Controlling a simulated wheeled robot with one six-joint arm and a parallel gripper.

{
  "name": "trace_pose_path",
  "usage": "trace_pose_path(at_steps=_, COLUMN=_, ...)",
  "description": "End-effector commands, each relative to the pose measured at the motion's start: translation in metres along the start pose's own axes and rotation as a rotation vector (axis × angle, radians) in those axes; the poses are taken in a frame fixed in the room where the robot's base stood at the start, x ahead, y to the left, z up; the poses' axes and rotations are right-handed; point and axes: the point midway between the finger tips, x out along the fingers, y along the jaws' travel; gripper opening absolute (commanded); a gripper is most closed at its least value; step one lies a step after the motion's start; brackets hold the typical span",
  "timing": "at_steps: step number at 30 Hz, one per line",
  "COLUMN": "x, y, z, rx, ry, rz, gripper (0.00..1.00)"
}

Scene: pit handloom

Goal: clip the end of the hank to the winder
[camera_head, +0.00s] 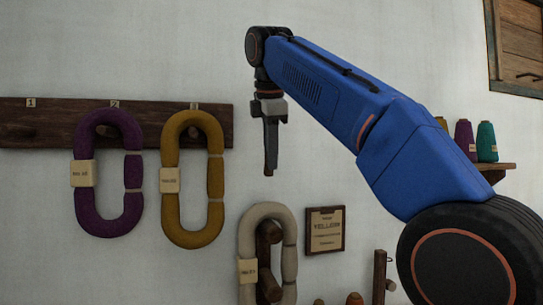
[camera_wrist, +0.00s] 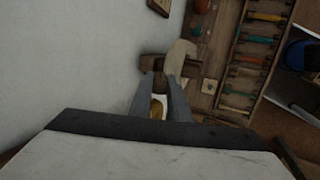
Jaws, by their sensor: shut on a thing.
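A cream hank (camera_head: 247,236) with a pale tag hangs in a loop around a dark wooden winder part (camera_head: 268,235), low in the head view. In the wrist view the cream hank (camera_wrist: 181,57) and brown wood (camera_wrist: 153,64) lie just beyond my fingertips. My gripper (camera_head: 269,174) points down, above the cream hank in the head view. In the wrist view my gripper (camera_wrist: 159,90) is shut on a small yellowish thing (camera_wrist: 158,108), mostly hidden between the fingers. I cannot tell whether it is a hank end.
A purple hank (camera_head: 87,205) and a mustard hank (camera_head: 170,215) hang from a numbered wooden rail (camera_head: 40,123). A small framed sign (camera_head: 325,230) is on the wall. Purple and teal cones (camera_head: 486,143) stand on a shelf. A wooden rack (camera_wrist: 232,65) with coloured pieces shows in the wrist view.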

Motion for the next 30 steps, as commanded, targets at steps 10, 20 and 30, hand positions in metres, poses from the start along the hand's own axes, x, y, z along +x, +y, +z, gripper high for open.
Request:
trace_pose_path(at_steps=10, x=0.013, y=-0.006, z=-0.001, rx=0.000, ry=-0.001, rz=0.001, gripper=0.00)
trace_pose_path(at_steps=20, x=0.037, y=-0.016, z=-0.004, rx=0.000, ry=-0.001, rz=0.001, gripper=0.00)
trace_pose_path(at_steps=30, x=0.047, y=-0.020, z=-0.006, rx=0.001, ry=0.000, rz=0.002, gripper=0.00)
